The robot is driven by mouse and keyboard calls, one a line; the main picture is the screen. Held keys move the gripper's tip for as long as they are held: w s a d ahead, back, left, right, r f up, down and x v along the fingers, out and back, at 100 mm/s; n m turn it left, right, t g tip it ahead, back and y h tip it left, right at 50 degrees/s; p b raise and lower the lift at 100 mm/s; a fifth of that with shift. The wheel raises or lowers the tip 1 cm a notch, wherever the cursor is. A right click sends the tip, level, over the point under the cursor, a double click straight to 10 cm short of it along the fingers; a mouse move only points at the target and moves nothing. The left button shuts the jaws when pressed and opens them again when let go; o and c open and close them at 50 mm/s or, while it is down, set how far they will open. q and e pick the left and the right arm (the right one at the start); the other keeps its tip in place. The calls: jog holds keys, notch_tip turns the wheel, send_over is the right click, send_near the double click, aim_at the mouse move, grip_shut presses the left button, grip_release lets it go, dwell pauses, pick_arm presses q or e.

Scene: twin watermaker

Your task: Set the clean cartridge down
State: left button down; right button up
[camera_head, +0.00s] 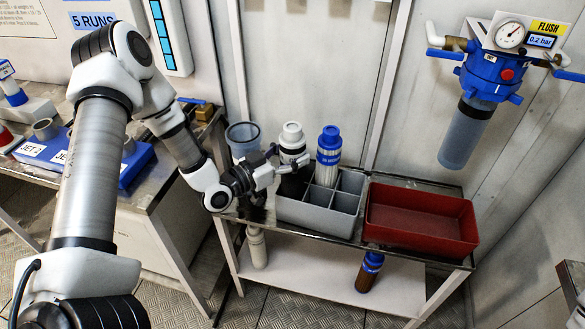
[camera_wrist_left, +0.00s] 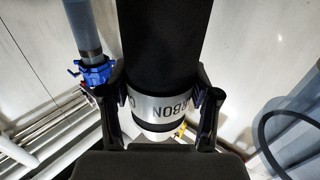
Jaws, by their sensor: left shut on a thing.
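My left gripper (camera_head: 281,168) is shut on a cartridge with a white cap (camera_head: 291,138), a silver band and a black body. In the left wrist view my left gripper (camera_wrist_left: 162,100) grips the silver band of this cartridge (camera_wrist_left: 165,45), lettered "...RBON". In the head view it is upright at the left part of the grey divided caddy (camera_head: 316,215). Its lower end is hidden by the gripper and caddy wall, so I cannot tell whether it touches the bottom. A blue-capped silver cartridge (camera_head: 329,155) stands in a compartment just to its right.
A red tray (camera_head: 420,240) sits right of the caddy on the metal table. A clear bluish cup (camera_head: 242,138) stands behind my gripper. A blue filter housing with gauge (camera_head: 480,90) hangs on the right wall. Bottles (camera_head: 369,272) stand on the lower shelf.

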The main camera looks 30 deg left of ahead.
pick_arm(q)
notch_tip(320, 180, down, 4)
jog(key=shift+w+f+b, duration=0.1)
jog(key=shift+f+b, duration=0.1)
jog(key=shift+b, duration=0.1)
jog(key=shift+f, duration=0.1)
jog(key=shift+c, duration=1.2)
grip_release()
